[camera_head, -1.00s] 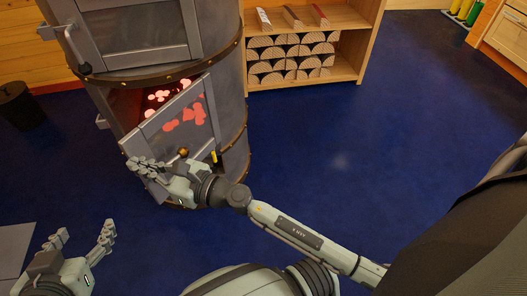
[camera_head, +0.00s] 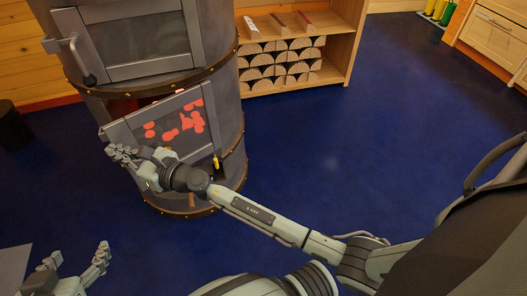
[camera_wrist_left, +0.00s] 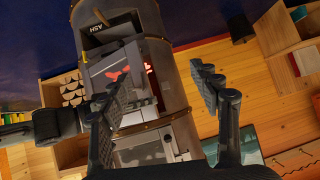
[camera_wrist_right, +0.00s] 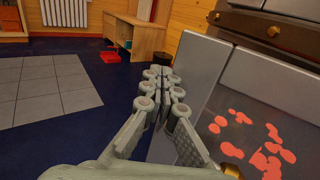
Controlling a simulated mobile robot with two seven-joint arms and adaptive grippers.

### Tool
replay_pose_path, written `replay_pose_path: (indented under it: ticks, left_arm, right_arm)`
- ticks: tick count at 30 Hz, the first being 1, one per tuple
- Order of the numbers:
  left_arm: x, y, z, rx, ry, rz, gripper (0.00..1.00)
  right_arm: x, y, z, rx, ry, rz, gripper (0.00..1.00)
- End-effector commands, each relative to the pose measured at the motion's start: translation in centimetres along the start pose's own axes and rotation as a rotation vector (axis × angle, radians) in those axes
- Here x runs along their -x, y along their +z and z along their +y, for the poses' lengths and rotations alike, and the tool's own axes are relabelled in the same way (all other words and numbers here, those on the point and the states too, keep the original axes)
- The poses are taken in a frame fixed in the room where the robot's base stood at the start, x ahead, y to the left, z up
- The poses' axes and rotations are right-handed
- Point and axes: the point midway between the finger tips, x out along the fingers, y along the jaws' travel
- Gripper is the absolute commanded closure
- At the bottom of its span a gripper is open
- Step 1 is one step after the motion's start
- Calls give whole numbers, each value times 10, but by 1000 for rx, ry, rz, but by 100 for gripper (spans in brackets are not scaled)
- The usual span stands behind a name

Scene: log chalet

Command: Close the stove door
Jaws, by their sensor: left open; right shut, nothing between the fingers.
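The grey stove (camera_head: 210,75) stands at upper left in the head view. Its lower door (camera_head: 140,123), with glowing red shapes in its window, is still ajar, and a dark gap with a red glow shows above its top edge. My right gripper (camera_head: 122,153) is shut and empty at the door's free left edge. In the right wrist view its fingers (camera_wrist_right: 165,85) overlap the door's grey edge (camera_wrist_right: 200,80); I cannot tell if they touch it. My left gripper (camera_head: 78,256) is open and empty at lower left, apart from the stove. The lower door also shows in the left wrist view (camera_wrist_left: 132,70).
The upper stove door (camera_head: 135,40), with a bar handle (camera_head: 68,45), looks shut. A wooden shelf (camera_head: 335,75) with stacked logs stands right of the stove. A dark bin (camera_head: 14,125) is at far left. The blue floor (camera_head: 320,150) is clear on the right.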

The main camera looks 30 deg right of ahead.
Motion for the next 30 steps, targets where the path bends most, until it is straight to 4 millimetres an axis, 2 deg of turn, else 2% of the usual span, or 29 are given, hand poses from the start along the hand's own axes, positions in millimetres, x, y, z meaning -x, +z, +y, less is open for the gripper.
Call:
replay_pose_path:
  ticks: [1, 3, 6, 11, 16, 22, 30]
  left_arm:
    - [-3, -12, 8, 3, 17, 67, 37]
    - [-2, -35, 20, 9, 41, 177, 37]
    - [2, -53, 26, 14, 56, 250, 37]
    - [1, -45, 22, 11, 47, 209, 37]
    - [1, -50, 25, 13, 54, 238, 37]
    - [3, -58, 28, 16, 61, 275, 37]
    - [4, -60, 29, 17, 62, 284, 37]
  right_arm:
    - [-15, -1, -6, 3, 0, -4, 100]
    - [-31, -2, -13, 3, -2, -3, 100]
    - [-50, 1, -24, -1, -33, -3, 100]
    - [-75, 2, -40, -1, -132, -2, 100]
    - [-91, 1, -54, -1, -210, -3, 100]
    - [-100, 1, -63, 0, -257, -1, 100]
    - [-102, 1, -66, 0, -271, 0, 100]
